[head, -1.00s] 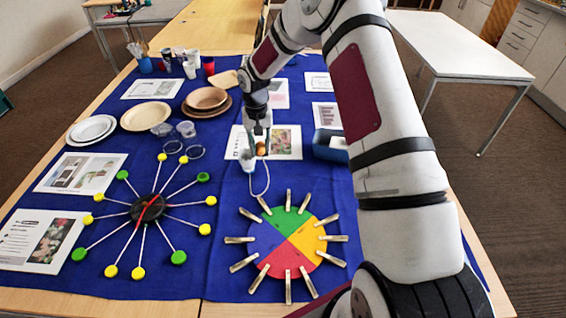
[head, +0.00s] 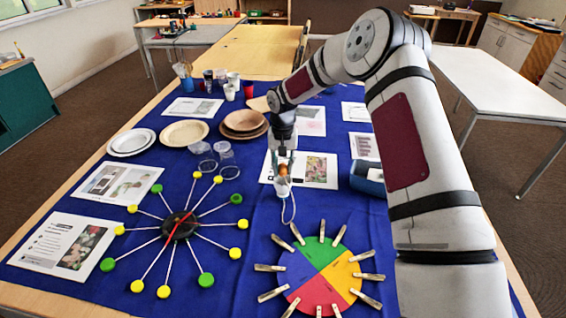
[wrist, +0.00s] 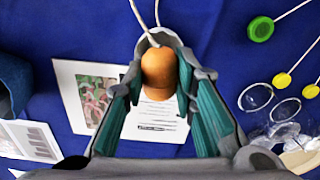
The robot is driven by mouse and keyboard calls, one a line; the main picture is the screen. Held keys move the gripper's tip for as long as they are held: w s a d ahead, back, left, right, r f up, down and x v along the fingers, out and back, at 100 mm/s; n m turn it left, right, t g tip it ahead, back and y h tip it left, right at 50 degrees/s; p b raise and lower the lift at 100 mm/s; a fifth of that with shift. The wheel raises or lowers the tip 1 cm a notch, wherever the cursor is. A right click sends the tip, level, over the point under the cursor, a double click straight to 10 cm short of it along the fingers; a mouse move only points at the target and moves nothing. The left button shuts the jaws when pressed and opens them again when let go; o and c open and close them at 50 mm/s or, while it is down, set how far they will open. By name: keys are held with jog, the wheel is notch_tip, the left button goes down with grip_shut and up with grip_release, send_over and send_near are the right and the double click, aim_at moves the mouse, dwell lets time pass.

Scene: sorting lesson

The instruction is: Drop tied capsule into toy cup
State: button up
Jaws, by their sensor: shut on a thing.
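My gripper (head: 284,163) is shut on the orange-brown capsule (head: 284,169), which also shows between the two fingers in the wrist view (wrist: 158,70). The small whitish toy cup (head: 283,187) is directly below the capsule in the head view. Capsule and cup look very close; I cannot tell whether the capsule is inside the rim or above it. A white string (head: 290,212) loops down from the cup over the blue cloth. The string also shows at the top of the wrist view (wrist: 143,20).
A colour wheel with clothespins (head: 318,270) lies in front, a spoked wheel (head: 180,225) at left. Clear cups (head: 222,152), a brown bowl (head: 243,120) and plates (head: 128,141) stand behind left. A blue case (head: 368,178) is right of my gripper. Printed cards lie around.

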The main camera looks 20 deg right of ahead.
jog(key=shift+f+b, duration=0.65)
jog(key=shift+f, duration=0.3)
dwell(1.9)
jog(key=o, duration=0.8)
jog(key=shift+o, duration=0.2)
jog(key=shift+r, duration=0.1)
jog(key=shift+r, duration=2.95)
